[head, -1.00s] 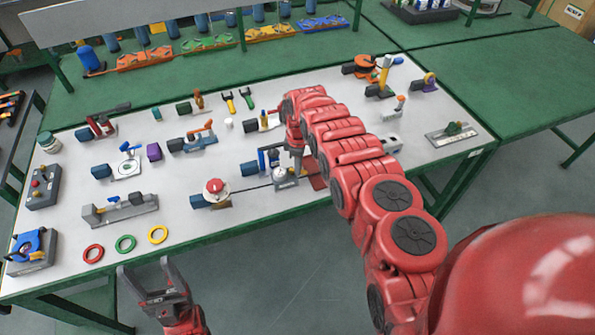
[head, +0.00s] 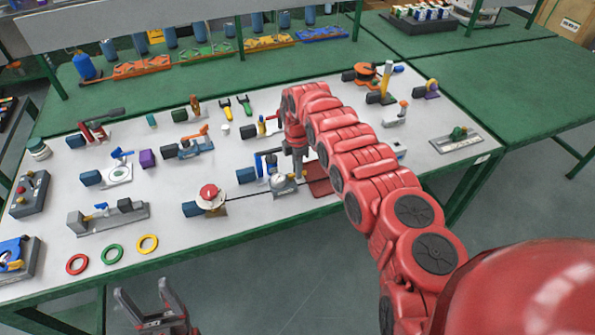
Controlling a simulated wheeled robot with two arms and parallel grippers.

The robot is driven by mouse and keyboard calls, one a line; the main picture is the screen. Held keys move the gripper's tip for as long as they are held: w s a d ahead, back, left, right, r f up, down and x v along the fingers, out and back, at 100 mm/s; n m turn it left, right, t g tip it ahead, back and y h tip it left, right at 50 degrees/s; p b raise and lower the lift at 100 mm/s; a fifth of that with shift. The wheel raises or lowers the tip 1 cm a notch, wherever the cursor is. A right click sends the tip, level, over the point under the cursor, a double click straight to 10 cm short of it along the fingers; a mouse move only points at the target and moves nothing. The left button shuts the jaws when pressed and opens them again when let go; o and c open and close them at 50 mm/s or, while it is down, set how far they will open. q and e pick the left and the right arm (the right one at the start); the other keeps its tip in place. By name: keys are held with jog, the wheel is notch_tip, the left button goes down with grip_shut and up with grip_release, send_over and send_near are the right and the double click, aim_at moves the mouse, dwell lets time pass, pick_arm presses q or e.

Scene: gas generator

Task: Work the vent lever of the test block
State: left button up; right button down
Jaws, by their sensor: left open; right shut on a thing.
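The unit I take to be the test block (head: 283,184) stands near the front edge of the white-topped table, with a round grey gauge-like part and blue uprights beside it. My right gripper (head: 298,168) points down at its right side, shut on a small part there that I take to be the vent lever. The fingers and arm hide most of that part, so its angle cannot be told. My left gripper (head: 147,298) is open and empty, low in front of the table, away from the block.
A unit with a red knob (head: 209,192) stands left of the block, with a thin dark line between them. A red plate (head: 319,180) lies close right of my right gripper. Red, green and yellow rings (head: 112,253) lie at the front left. Several other fixtures fill the table.

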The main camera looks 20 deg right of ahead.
dwell(0.3)
jog(key=c, duration=1.2)
grip_release()
jog(key=shift+o, duration=0.2)
jog(key=shift+r, duration=0.1)
notch_tip(320, 180, up, 17)
jog(key=b, duration=0.3)
